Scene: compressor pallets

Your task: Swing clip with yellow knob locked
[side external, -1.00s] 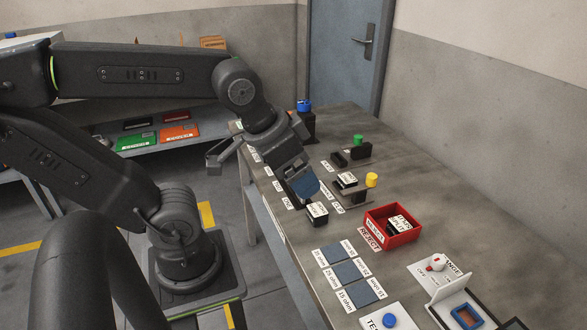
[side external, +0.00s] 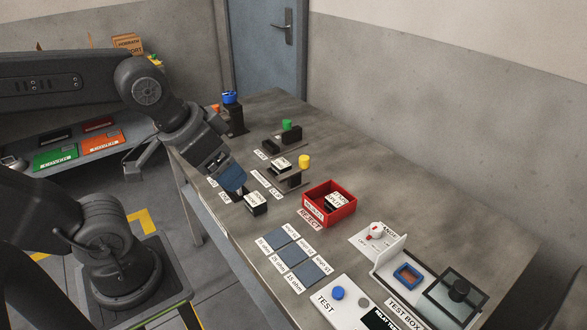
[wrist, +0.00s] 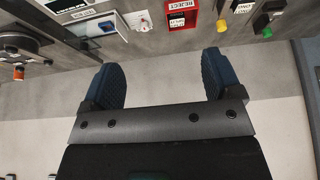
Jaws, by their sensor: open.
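The yellow knob (side external: 304,162) stands upright at the right end of a dark clip fixture (side external: 290,182) on the table. A black block with a white label (side external: 281,164) sits at the fixture's left side. The yellow knob also shows in the wrist view (wrist: 267,31), at the upper right beyond my right finger. Whether the clip is swung over the block cannot be told at this size. My gripper (side external: 237,187) is left of the fixture, near another labelled black block (side external: 256,203). In the wrist view my gripper (wrist: 160,79) is open, with nothing between its blue fingers.
A red reject box (side external: 330,211) holding a labelled block stands right of the fixture. A green-knobbed fixture (side external: 287,126) and a blue-topped one (side external: 231,98) are farther back. Grey pads (side external: 293,254) and the test box (side external: 405,305) are nearer the camera. The table's right rear is bare.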

